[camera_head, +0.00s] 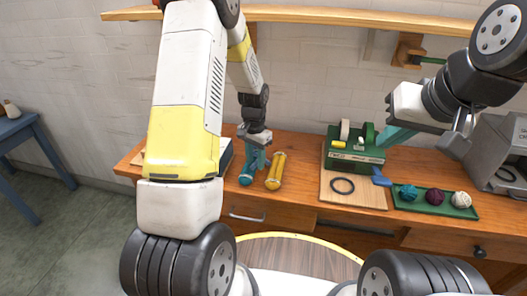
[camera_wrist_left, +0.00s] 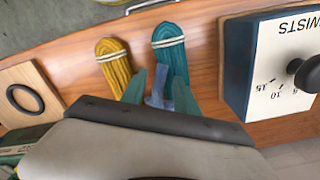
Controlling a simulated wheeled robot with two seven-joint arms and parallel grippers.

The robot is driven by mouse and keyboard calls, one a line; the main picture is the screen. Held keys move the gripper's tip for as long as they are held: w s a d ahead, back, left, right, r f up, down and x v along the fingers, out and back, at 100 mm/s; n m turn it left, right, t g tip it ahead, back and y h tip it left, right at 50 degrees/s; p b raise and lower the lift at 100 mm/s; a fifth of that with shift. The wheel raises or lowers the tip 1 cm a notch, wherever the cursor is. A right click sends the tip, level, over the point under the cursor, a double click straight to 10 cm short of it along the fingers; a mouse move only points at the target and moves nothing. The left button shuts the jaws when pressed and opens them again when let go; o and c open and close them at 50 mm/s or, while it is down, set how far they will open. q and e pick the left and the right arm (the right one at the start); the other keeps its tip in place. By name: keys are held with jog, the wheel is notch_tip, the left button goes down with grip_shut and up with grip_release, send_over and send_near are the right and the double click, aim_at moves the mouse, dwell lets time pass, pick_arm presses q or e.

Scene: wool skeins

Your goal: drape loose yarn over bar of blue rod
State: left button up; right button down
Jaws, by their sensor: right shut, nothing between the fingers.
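A teal skein (camera_head: 247,174) and a yellow skein (camera_head: 275,172) lie side by side near the bench's front edge. In the left wrist view the teal skein (camera_wrist_left: 171,52) and the yellow skein (camera_wrist_left: 113,64) each have a pale band. My left gripper (camera_head: 257,158) is low over the bench at the teal skein's end. Its teal fingers (camera_wrist_left: 160,90) are apart, with a small blue piece between them, mostly hidden; I cannot tell whether it is the blue rod. My right gripper (camera_head: 394,136) is shut and empty, raised near the green device. No draped loose yarn is discernible.
A green device (camera_head: 352,153) stands on a wooden board with a black ring (camera_head: 342,185). A green tray (camera_head: 434,209) holds teal, maroon and cream balls. A blue box with a dial (camera_wrist_left: 280,60) stands beside the teal skein. A shelf (camera_head: 350,17) runs above.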

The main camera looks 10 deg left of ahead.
pick_arm(q)
grip_shut()
notch_tip(320, 180, up, 12)
dwell(0.7)
notch_tip(320, 180, up, 14)
jog(key=w, duration=0.2)
jog(key=shift+w+d+f, duration=0.15)
jog(key=shift+w+f, duration=0.1)
jog(key=shift+w, duration=0.05)
dwell(0.4)
dwell(0.4)
